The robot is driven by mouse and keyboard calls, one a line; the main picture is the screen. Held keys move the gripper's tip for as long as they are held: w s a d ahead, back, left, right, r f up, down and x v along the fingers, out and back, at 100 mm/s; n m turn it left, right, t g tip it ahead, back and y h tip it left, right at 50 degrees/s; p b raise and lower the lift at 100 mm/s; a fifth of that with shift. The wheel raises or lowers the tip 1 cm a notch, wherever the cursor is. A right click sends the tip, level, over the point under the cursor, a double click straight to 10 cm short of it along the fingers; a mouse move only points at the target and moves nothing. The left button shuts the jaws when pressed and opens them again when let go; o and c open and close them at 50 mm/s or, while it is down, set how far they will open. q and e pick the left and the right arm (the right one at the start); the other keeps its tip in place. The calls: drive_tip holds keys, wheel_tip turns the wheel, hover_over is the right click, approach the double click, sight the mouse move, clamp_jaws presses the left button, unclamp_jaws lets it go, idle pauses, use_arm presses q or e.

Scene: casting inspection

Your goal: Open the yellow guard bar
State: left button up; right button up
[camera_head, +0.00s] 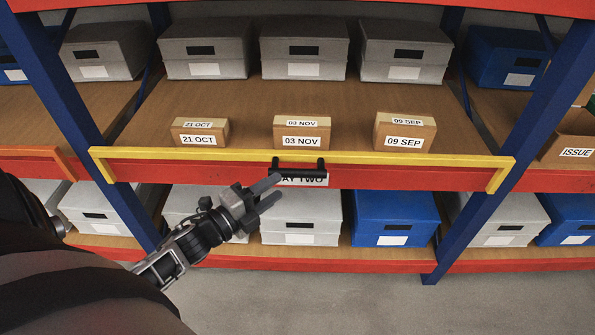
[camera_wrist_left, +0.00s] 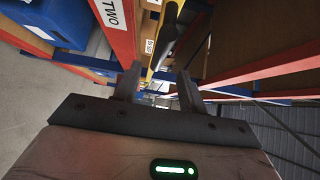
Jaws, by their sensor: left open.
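The yellow guard bar (camera_head: 220,155) runs across the front of the middle shelf, with a bent-down end at each side. A black handle (camera_head: 298,161) sits at its middle, above a label partly hidden by it that ends in "TWO". My left gripper (camera_head: 275,188) is open, with its fingertips just below and left of the handle. In the left wrist view, the open fingers (camera_wrist_left: 158,82) point toward the black handle (camera_wrist_left: 178,48) and the yellow bar (camera_wrist_left: 163,32). Whether a finger touches the handle I cannot tell. My right gripper is in neither view.
Three small cardboard boxes, "21 OCT" (camera_head: 199,139), "03 NOV" (camera_head: 301,141) and "09 SEP" (camera_head: 404,142), stand behind the bar. Blue uprights (camera_head: 528,130) flank the bay. Grey and blue boxes (camera_head: 394,218) fill the shelf below. The floor in front (camera_head: 340,300) is clear.

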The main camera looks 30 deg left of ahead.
sight(298, 173)
use_arm(q)
drive_tip(key=x, duration=0.8)
drive_tip(key=shift+c, duration=0.3)
clamp_jaws()
